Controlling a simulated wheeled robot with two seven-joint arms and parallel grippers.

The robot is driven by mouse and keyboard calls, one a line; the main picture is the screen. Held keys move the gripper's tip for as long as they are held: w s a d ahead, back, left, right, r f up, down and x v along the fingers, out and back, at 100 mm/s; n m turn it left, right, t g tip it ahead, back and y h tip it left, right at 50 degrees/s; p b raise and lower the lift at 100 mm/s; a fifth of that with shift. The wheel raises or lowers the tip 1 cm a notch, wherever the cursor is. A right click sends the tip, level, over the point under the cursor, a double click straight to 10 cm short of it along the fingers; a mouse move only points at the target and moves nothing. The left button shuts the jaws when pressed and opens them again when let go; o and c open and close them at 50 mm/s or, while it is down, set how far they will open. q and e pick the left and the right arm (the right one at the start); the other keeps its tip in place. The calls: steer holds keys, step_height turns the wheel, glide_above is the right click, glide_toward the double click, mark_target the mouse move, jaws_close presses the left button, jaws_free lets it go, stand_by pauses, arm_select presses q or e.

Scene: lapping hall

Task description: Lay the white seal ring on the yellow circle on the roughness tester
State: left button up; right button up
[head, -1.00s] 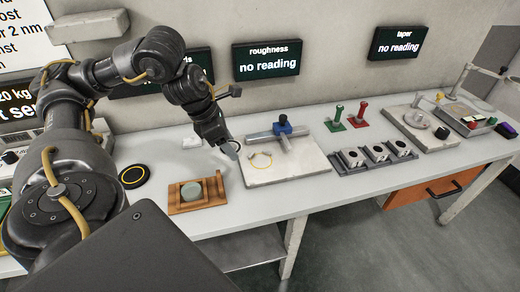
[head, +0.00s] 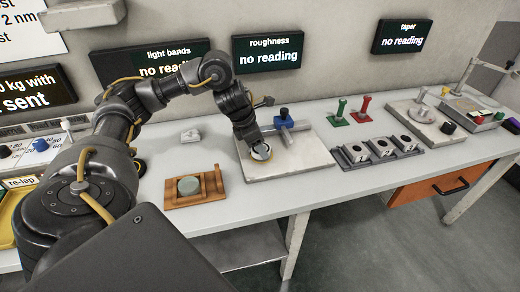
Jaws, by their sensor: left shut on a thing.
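The roughness tester is a pale slab (head: 305,158) with a grey bar and a blue-topped post (head: 284,114) at its back. My left gripper (head: 258,148) points down over the slab's left part. It is shut on the white seal ring (head: 262,153), which is small and partly hidden by the fingers. The yellow circle (head: 268,159) shows only as a thin edge around and below the ring. I cannot tell whether the ring touches the slab. My right gripper is not in view.
A wooden holder (head: 213,200) with a grey-green disc (head: 189,185) stands left of the slab. Several grey blocks (head: 381,147) and green and red stands (head: 363,107) are to the right. The roughness screen (head: 268,52) reads "no reading". The front bench strip is clear.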

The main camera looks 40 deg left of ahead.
arm_select(q)
steer(key=shift+f, duration=0.6)
steer(key=o, duration=1.1)
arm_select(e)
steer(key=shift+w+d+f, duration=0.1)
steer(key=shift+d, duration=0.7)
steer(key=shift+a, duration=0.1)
arm_select(q)
steer(key=shift+r, duration=0.3)
steer(key=p+v, duration=0.4)
steer(key=v, duration=0.7)
steer(key=shift+s+a+r, duration=0.1)
steer(key=shift+s+r, duration=0.1)
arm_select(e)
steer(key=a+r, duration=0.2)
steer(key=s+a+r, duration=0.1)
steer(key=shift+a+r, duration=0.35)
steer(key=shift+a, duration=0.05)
